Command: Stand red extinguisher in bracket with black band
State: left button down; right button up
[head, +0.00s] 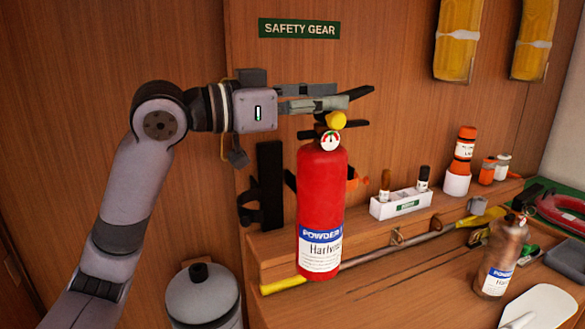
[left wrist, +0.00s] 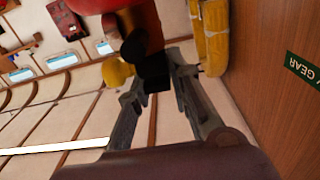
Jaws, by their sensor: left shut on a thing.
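The red extinguisher (head: 321,195), with a blue and white label, a gauge and a yellow knob, hangs roughly upright from my left gripper (head: 335,103). The gripper is shut on its black top handle. My right gripper is not in view.
A pole with yellow ends (head: 395,248) lies along the ledge. A white holder (head: 402,204) and orange-and-white canisters (head: 461,155) stand behind. A brownish labelled bottle (head: 499,262) stands at right. A grey tank (head: 203,298) stands lower left. Yellow items (head: 457,35) hang above.

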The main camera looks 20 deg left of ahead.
pick_arm(q)
jog(key=shift+w+a+r, duration=0.15)
jog(key=shift+a+r, duration=0.05)
jog(key=shift+r, duration=0.1)
jog(key=shift+w+a+p, duration=2.95)
jog(key=shift+w+a, duration=3.45)
jog(key=shift+a, duration=0.8)
notch_tip(320, 180, down, 7)
jog(key=p, duration=0.2)
jog(key=shift+p, duration=0.3)
jog(key=shift+w+f, duration=0.1)
